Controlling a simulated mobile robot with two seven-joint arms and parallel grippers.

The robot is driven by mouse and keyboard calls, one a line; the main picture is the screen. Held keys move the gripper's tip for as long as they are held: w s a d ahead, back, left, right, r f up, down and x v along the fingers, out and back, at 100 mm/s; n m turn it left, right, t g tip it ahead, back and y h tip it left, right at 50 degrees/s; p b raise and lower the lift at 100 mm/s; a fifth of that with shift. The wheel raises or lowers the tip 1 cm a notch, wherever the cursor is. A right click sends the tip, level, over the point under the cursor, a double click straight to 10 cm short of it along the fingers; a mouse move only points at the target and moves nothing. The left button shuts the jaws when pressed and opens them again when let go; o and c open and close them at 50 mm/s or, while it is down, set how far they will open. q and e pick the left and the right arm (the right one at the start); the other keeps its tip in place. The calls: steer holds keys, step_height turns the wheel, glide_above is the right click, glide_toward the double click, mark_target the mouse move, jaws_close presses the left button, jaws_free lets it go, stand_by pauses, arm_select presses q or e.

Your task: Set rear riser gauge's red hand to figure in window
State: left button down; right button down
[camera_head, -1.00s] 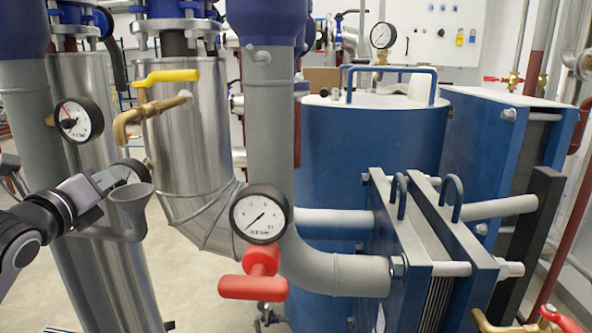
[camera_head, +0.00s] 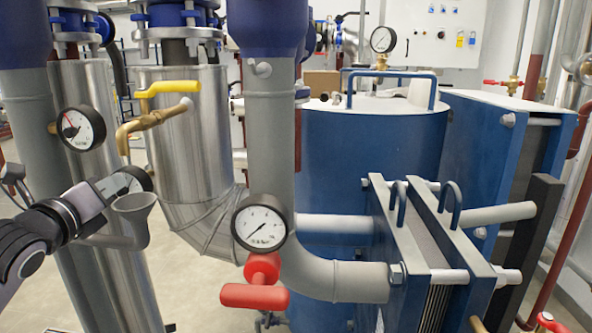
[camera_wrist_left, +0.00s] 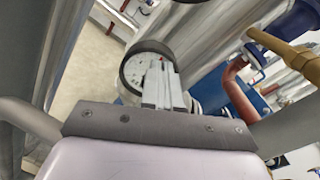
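A dial gauge with a black rim, white face and red hand (camera_head: 80,127) sits on the grey pipe at the left. Lower down, a second dark-rimmed dial (camera_head: 130,180) shows partly behind my left gripper (camera_head: 118,187). In the left wrist view a black-rimmed gauge (camera_wrist_left: 133,70) lies straight ahead, with a small red mark on its face. My left gripper's fingers (camera_wrist_left: 162,85) are together in front of that face and hide its right part. I cannot tell whether they touch it. No figure in a window is readable. My right gripper is not in view.
A front gauge (camera_head: 262,222) with a dark hand sits above a red valve handle (camera_head: 255,296). A yellow handle (camera_head: 168,88) is on the steel pipe.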

arm_select(q)
steer(key=shift+s+a+r+p, duration=0.1)
steer(key=shift+s+p, duration=0.05)
steer(key=shift+s, duration=1.35)
steer(key=shift+s+a+r+p, duration=0.1)
steer(key=shift+s+p, duration=0.05)
steer(key=shift+s, duration=1.35)
steer(key=m+p, duration=0.6)
steer(key=shift+a+f, duration=0.2)
steer(key=w+p, duration=0.1)
steer(key=w, duration=0.5)
steer(key=shift+d+p, duration=0.25)
steer(key=shift+p, duration=0.15)
